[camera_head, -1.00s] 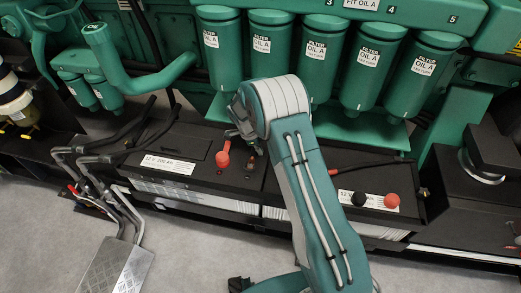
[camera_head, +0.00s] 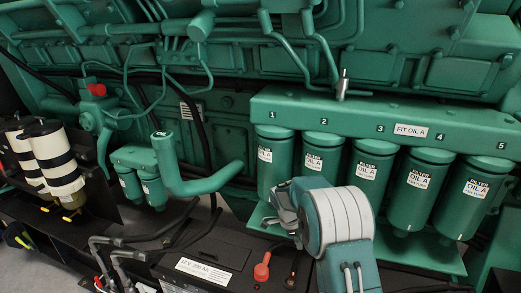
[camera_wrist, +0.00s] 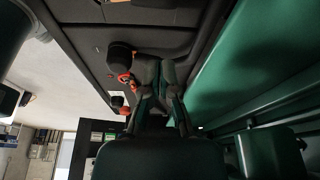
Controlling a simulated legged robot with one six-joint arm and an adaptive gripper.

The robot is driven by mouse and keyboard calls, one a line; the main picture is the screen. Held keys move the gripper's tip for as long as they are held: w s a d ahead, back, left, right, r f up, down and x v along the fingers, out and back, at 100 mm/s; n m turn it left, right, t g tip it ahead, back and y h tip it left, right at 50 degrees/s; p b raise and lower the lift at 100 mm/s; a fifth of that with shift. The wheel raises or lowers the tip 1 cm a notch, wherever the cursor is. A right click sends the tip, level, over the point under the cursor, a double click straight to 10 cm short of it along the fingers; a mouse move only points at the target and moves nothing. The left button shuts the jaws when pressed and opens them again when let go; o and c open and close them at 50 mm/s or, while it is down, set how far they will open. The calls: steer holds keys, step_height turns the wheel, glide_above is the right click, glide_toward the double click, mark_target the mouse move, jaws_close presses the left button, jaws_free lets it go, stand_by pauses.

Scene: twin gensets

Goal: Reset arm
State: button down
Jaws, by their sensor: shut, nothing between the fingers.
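My gripper (camera_head: 284,212) shows at the end of my green and white arm in the head view, partly hidden by the wrist. It is beside the row of green oil filters, above the black battery box (camera_head: 221,255). In the wrist view my gripper (camera_wrist: 158,70) has its dark fingers together with nothing held. The filters, such as number 2 (camera_head: 321,157), hang under a green header marked 1 to 5. A red terminal cap (camera_head: 262,267) stands on the battery box, just below and left of my gripper.
Two black-and-white banded cylinders (camera_head: 55,160) stand at the left. A green pipe (camera_head: 180,180) marked OIL curves beside two small filters (camera_head: 145,188). A small lever (camera_head: 343,85) rises from the header. Engine pipework fills the back; some floor is free at the lower left.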

steer(key=s+r+n+t+y, duration=0.1)
steer(key=s+r+n+t, duration=0.1)
steer(key=s+r+n, duration=0.55)
steer(key=s+r+n+t+y, duration=0.1)
steer(key=s+r+n, duration=0.2)
steer(key=s+r, duration=0.8)
steer(key=s+r+n+t, duration=0.1)
steer(key=s+r+n, duration=0.2)
steer(key=s+n, duration=0.2)
steer(key=s+a+r+n+t+y, duration=0.1)
steer(key=s+n, duration=0.4)
steer(key=s, duration=0.5)
step_height(320, 180, up, 2)
steer(key=shift+s+a+r+t, duration=0.15)
steer(key=shift+s+a+t, duration=0.15)
steer(key=shift+t, duration=0.5)
steer(key=shift+a+n, duration=0.15)
steer(key=shift+n, duration=0.2)
